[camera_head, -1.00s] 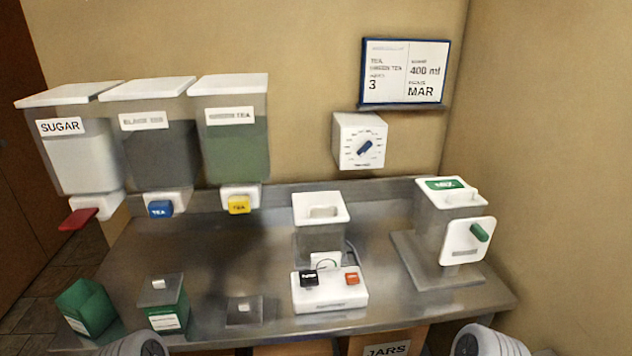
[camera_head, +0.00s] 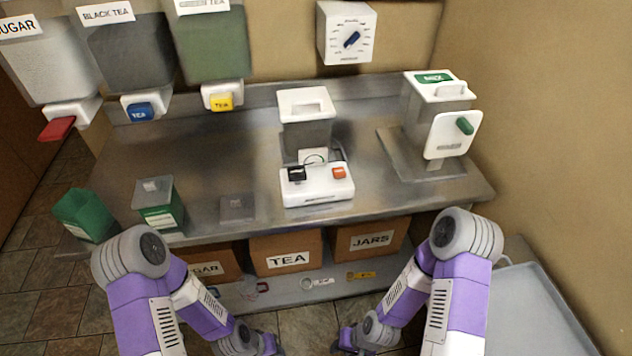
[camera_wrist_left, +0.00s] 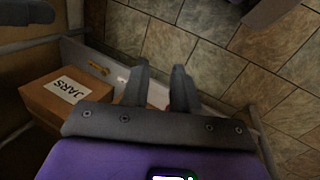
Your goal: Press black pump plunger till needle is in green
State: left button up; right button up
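The white pump unit (camera_head: 318,190) stands on the steel counter in the head view, under a clear container with a white lid (camera_head: 304,104). Its black plunger (camera_head: 297,174) is at the front left, next to an orange-red button (camera_head: 339,172). A small dial (camera_head: 315,157) with a green arc sits behind them; its needle is too small to read. My right gripper (camera_head: 343,343) is low in front of the counter, away from the pump; its fingers are too small to judge. My left gripper is also low; in the left wrist view its fingers (camera_wrist_left: 160,90) are apart and empty.
Dispensers hang at left. Boxes, including a jars box (camera_head: 370,240), sit on the shelf below. A grey tray (camera_head: 540,310) is at right.

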pick_arm(q)
grip_shut()
dwell(1.1)
